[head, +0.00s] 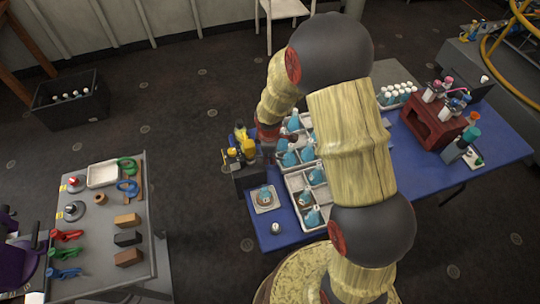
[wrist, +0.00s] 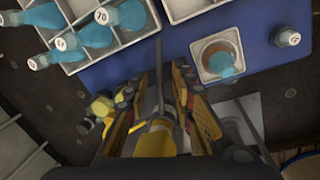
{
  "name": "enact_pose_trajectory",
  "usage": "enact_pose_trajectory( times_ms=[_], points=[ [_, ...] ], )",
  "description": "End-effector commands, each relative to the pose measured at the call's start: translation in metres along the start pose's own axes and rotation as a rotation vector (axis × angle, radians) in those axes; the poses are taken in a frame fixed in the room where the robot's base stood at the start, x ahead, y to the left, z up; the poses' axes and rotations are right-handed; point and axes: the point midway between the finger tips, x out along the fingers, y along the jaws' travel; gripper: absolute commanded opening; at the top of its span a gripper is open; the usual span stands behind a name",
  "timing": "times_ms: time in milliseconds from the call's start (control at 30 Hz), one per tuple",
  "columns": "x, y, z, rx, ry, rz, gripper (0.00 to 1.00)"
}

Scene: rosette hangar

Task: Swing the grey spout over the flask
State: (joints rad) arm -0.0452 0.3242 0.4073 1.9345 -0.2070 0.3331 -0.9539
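The flask (head: 264,192), with pale blue contents, stands on a round brown pad in a small white tray (head: 267,208) at the left end of the blue table. The wrist view shows the flask (wrist: 225,64) at the upper right. The grey spout (wrist: 159,62) shows in the wrist view as a thin bar running up between my fingers, left of the flask and not over it. A yellow part (wrist: 156,144) lies below it, between the fingers. My gripper (wrist: 161,72) is partly open around the spout, with narrow gaps beside it. The head view shows little of the gripper.
A dark box with yellow fittings (head: 249,150) stands beside the flask. Divided white trays (head: 295,183) with several blue flasks lie close by. A small bottle (head: 276,228) stands near the table's front edge. A red rack (head: 431,124) is farther right.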

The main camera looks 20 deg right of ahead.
Motion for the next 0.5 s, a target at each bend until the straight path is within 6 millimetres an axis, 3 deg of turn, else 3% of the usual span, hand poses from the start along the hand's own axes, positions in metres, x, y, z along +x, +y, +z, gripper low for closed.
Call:
enact_pose_trajectory(
  times_ms=[200, 500],
  points=[
    [-0.0001, 0.0002, 0.0001, 0.0, 0.0, 0.0, 0.24],
    [-0.0002, 0.0001, 0.0001, 0.001, 0.0, 0.0, 0.07]
  ],
)
